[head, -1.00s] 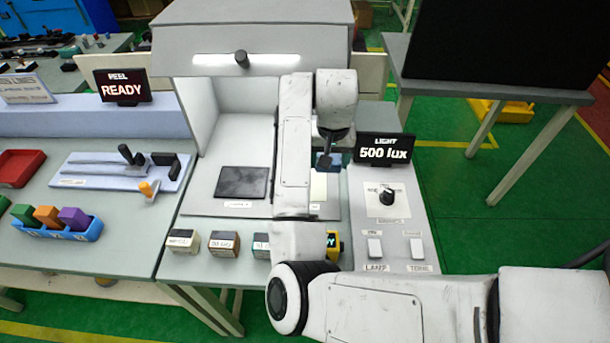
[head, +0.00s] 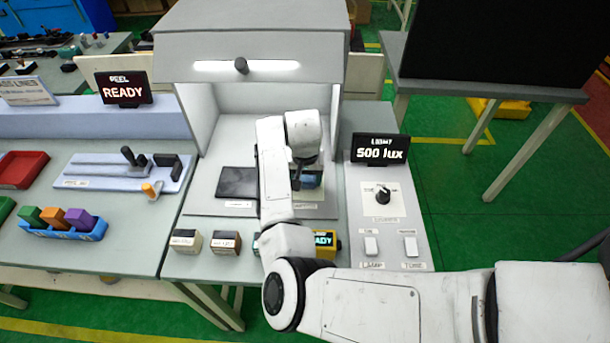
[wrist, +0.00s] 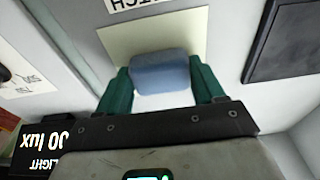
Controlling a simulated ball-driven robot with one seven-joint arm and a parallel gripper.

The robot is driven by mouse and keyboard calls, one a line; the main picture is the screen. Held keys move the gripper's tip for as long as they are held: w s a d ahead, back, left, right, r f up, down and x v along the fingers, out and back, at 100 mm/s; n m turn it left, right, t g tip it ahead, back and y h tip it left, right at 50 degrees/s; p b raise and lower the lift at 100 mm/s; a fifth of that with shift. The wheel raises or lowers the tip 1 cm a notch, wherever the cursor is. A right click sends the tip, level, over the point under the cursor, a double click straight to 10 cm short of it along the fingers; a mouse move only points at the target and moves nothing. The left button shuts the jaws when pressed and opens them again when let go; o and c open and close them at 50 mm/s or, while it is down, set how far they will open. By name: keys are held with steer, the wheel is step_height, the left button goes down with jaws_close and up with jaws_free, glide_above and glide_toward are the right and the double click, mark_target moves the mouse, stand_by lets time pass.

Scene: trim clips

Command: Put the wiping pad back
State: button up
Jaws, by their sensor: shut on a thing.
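The blue wiping pad (wrist: 160,73) sits between the two teal fingers of my gripper (wrist: 157,80) in the wrist view. The gripper is shut on it. Behind the pad in that view is a pale cream patch (wrist: 118,42) with a partly cut-off label. In the head view the pad (head: 313,180) shows as a small blue block at my gripper (head: 304,183), inside the light booth (head: 228,135), over the right part of its floor. I cannot tell whether the pad touches the surface below. My arm hides part of the booth floor.
A dark square plate (head: 237,183) lies left of my arm in the booth. Labelled blocks (head: 225,242) line the booth's front. A display reading 500 lux (head: 380,149) and a control panel with a knob (head: 383,194) stand to the right.

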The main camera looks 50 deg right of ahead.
steer(key=shift+f, duration=0.15)
steer(key=o, duration=0.9)
steer(key=r, duration=0.4)
steer(key=a+r+b, duration=0.1)
steer(key=r, duration=0.3)
steer(key=s+r+b, duration=0.1)
steer(key=r, duration=0.3)
steer(key=shift+a+r, duration=0.15)
steer(key=shift+a, duration=0.05)
